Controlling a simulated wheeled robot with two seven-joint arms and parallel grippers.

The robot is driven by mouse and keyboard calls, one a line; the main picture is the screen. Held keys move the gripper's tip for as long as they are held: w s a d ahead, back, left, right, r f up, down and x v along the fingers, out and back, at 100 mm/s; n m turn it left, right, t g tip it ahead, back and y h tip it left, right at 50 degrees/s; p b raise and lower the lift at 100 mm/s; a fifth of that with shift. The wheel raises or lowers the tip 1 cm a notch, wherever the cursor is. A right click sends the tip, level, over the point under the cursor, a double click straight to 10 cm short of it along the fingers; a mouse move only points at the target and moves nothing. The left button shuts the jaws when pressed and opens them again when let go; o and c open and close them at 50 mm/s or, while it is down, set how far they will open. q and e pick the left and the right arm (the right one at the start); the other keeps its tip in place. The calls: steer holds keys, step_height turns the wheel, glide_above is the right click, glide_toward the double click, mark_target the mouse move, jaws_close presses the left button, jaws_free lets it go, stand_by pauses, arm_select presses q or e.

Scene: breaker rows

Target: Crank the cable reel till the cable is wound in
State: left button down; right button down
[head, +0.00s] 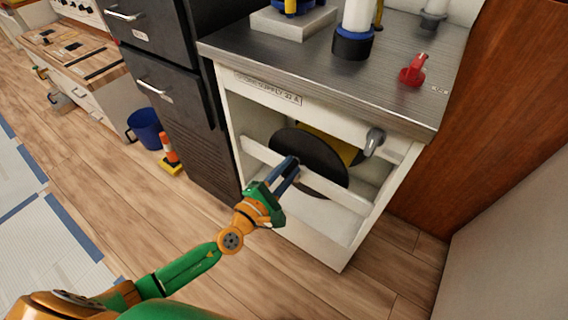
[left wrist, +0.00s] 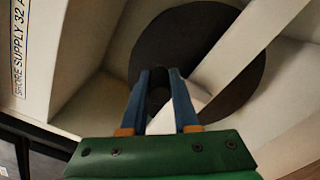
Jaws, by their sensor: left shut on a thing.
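The cable reel (head: 318,152) sits inside an open white cabinet labelled as a shore supply, with a dark round side disc facing me. A yellow part (head: 338,147) shows behind the disc; I cannot tell how much cable is wound. My left gripper (head: 290,168) reaches into the cabinet front at the disc. In the left wrist view its blue fingers are closed around a dark crank handle (left wrist: 158,92) in front of the disc (left wrist: 185,55). The handle is mostly hidden by the fingers. My right gripper is in neither view.
A white rail (head: 330,188) crosses the cabinet opening beside my gripper. A grey rounded piece (head: 374,140) is at the cabinet's upper right front. A red valve-like part (head: 412,72) stands on the metal top. A blue bucket (head: 145,128) stands on the floor at left.

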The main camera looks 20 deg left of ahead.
arm_select(q)
steer(key=shift+s+d+f+m, duration=0.1)
steer(key=shift+d+m, duration=0.05)
steer(key=shift+m, duration=0.15)
steer(key=c, duration=0.7)
jaws_free()
steer(key=v, duration=0.7)
